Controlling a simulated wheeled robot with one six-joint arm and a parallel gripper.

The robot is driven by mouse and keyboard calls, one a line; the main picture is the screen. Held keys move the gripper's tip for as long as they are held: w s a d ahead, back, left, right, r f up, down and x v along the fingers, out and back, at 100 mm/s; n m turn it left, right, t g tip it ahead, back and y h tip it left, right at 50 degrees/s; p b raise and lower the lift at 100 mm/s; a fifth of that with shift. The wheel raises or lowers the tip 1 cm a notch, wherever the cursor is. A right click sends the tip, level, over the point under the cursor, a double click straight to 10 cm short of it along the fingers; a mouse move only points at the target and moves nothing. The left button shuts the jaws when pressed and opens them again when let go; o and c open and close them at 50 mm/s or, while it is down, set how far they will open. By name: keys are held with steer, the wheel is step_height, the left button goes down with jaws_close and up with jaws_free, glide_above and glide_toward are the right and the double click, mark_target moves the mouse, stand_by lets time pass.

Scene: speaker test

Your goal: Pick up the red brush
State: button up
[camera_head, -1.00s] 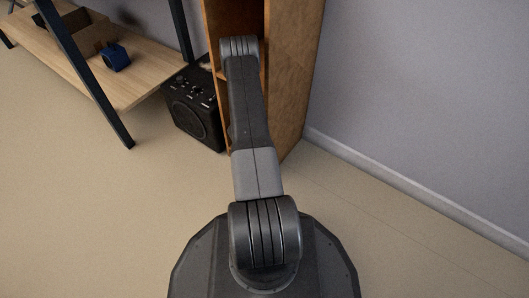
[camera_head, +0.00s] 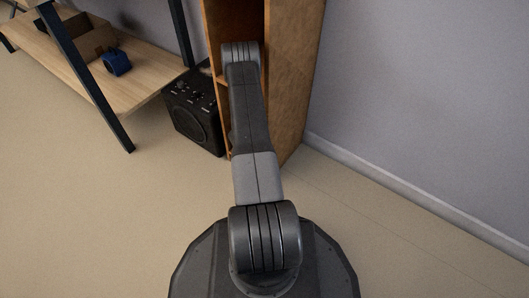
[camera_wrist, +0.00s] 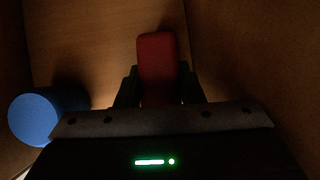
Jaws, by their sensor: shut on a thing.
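The red brush (camera_wrist: 158,68) shows in the wrist view as a dark red, round-cornered block. It stands between the two fingers of my gripper (camera_wrist: 157,88). The fingers are shut on it, one on each side. Its lower end is hidden behind my gripper's body. In the head view my arm reaches into the wooden shelf unit (camera_head: 290,85), and neither the gripper nor the brush can be seen there.
A blue cylinder (camera_wrist: 42,117) is close to the left of my gripper inside the dim wooden compartment. A black speaker (camera_head: 193,112) stands on the floor left of the shelf unit. A low wooden shelf (camera_head: 140,85) holds a blue object (camera_head: 117,62). The right wall is close.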

step_height(320, 180, up, 6)
steer(key=p, duration=0.2)
steer(key=shift+r+p, duration=0.25)
steer(key=shift+p, duration=0.15)
steer(key=s+a+p, duration=0.3)
steer(key=s+a, duration=0.8)
steer(key=s, duration=0.5)
steer(key=shift+a+p, duration=0.3)
steer(key=shift+p, duration=0.05)
steer(key=shift+o, duration=1)
steer(key=shift+c, duration=0.4)
